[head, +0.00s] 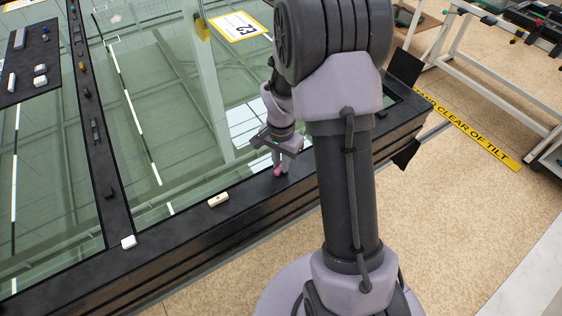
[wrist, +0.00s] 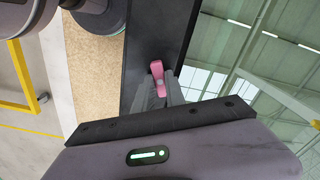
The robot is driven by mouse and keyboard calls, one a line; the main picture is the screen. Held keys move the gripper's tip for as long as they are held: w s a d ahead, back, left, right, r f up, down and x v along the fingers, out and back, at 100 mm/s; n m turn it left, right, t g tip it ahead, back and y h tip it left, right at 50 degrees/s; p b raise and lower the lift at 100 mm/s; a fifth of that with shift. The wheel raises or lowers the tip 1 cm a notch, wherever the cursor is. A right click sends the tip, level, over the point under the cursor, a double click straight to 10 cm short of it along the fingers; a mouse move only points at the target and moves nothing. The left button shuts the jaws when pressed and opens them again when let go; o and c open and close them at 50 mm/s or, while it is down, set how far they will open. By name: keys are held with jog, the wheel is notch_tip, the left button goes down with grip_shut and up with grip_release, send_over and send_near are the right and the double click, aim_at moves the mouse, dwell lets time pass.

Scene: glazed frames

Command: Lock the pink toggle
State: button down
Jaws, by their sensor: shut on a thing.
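The pink toggle (head: 278,171) sits on the dark frame bar (head: 255,198) along the near edge of the glazed panel. In the wrist view the pink toggle (wrist: 156,70) shows at the tips of my gripper's fingers, its lower part between them. My gripper (head: 281,160) reaches down to the bar from above, and its fingers also show in the wrist view (wrist: 160,92). The gripper is shut on the toggle. The toggle's base is partly hidden by the fingers.
A cream toggle (head: 218,200) and a white toggle (head: 128,242) sit farther left on the frame. A dark board (head: 30,55) with several small parts lies at the upper left. A yellow-edged card (head: 238,26) lies on the glass. A white metal rack stands at the right.

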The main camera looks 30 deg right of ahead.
jog(key=n, duration=0.6)
jog(key=shift+n+p, duration=0.3)
jog(key=shift+p, duration=0.05)
jog(key=n+p, duration=0.1)
jog(key=n, duration=0.5)
jog(key=shift+n, duration=0.4)
jog(key=c, duration=1.4)
grip_release()
notch_tip(320, 180, up, 18)
jog(key=p, duration=0.4)
jog(key=shift+f+p, duration=0.25)
jog(key=shift+p, duration=0.05)
